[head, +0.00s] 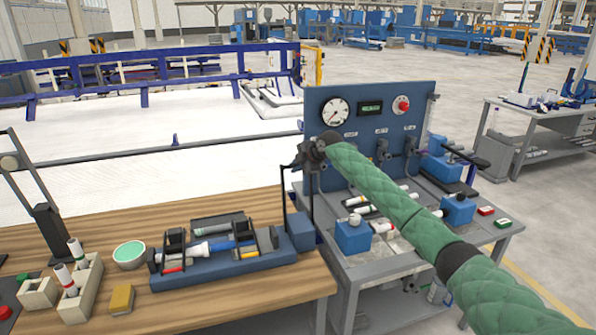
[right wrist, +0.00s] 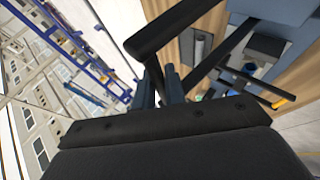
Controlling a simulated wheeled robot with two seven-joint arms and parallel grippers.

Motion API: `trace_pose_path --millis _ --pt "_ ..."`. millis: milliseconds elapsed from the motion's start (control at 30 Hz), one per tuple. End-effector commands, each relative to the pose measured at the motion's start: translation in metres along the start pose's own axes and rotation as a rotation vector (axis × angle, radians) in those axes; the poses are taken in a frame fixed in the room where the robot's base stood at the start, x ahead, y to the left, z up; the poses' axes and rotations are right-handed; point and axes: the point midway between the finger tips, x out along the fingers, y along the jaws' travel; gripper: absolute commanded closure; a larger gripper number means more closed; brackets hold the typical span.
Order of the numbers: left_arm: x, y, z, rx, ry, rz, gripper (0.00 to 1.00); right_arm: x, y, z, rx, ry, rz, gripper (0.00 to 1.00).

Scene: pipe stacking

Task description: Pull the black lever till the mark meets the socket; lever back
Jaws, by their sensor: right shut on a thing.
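The black lever (head: 284,203) stands upright at the right end of the blue fixture (head: 215,268) on the wooden bench. My right gripper (head: 308,154) is shut on the lever's upper end. In the right wrist view, the lever's dark bar (right wrist: 178,27) rises at and above my fingertips (right wrist: 161,84). On the fixture lies a white pipe (head: 197,249) lined up with a blue part (head: 222,244), between black clamps (head: 175,243). The mark and its gap to the socket are too small to make out. My left gripper is not in view.
Left of the fixture are a green-white bowl (head: 129,254), a yellow sponge-like block (head: 122,299) and a beige holder (head: 82,292) with upright tubes. A blue gauge panel (head: 372,112) stands behind my right arm on a grey table. The bench front is clear.

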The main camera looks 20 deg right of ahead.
Motion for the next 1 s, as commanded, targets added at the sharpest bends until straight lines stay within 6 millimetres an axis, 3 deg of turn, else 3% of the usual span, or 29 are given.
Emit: trace_pose_path --millis 267,633,667,767,1000 --pt "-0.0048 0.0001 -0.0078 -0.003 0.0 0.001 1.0 0.0041 0.0044 0.0019 -0.001 0.0 0.004 1.0" --pt "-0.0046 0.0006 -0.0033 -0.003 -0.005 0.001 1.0 0.0034 0.0064 0.0022 -0.001 0.0 0.007 1.0" --pt "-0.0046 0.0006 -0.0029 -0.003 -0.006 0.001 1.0 0.0033 0.0065 0.0022 -0.001 -0.001 0.007 0.84" --pt "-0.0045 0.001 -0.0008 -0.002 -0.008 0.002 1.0 0.0036 0.0059 0.0022 -0.001 -0.001 0.006 0.67" --pt "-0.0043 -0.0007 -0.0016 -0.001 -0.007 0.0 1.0 0.0042 0.0044 0.0022 -0.001 0.0 0.003 0.67"
